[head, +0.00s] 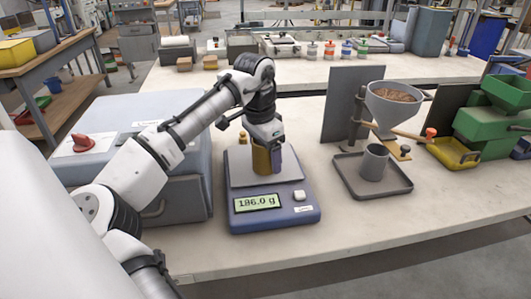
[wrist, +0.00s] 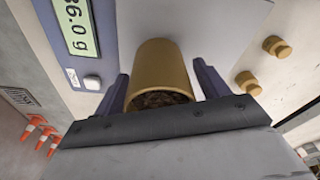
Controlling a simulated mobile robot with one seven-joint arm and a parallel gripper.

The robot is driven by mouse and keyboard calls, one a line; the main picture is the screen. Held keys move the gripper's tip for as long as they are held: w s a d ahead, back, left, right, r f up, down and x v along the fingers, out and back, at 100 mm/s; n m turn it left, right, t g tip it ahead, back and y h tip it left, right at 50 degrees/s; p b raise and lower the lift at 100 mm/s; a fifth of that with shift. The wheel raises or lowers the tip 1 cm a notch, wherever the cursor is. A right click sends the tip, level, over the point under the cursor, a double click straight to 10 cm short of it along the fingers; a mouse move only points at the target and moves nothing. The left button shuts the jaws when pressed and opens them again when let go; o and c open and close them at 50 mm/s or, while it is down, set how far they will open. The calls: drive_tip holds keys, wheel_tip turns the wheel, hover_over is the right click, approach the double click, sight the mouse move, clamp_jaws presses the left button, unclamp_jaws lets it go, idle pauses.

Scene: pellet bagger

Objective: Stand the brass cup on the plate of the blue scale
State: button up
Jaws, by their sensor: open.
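The brass cup (head: 261,160) stands on the grey plate (head: 289,172) of the blue scale (head: 275,216), whose display reads 186.0 g. In the wrist view the cup (wrist: 160,68) has dark contents inside its mouth. My gripper (wrist: 160,88) is open, with one finger on each side of the cup and a visible gap between the cup and each finger. In the head view my gripper (head: 267,158) is lowered over the plate and partly hides the cup.
Brass weights (wrist: 262,62) lie beside the scale. A pale blue box machine (head: 135,150) stands left. A funnel (head: 393,103) hangs over a grey cup (head: 374,162) in a tray (head: 372,190) at right. A green machine (head: 490,120) stands farther right. The front bench is clear.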

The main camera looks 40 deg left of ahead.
wheel_tip(320, 180, up, 12)
drive_tip(key=s, duration=0.1)
drive_tip(key=shift+s+a, duration=0.2)
drive_tip(key=shift+a, duration=0.05)
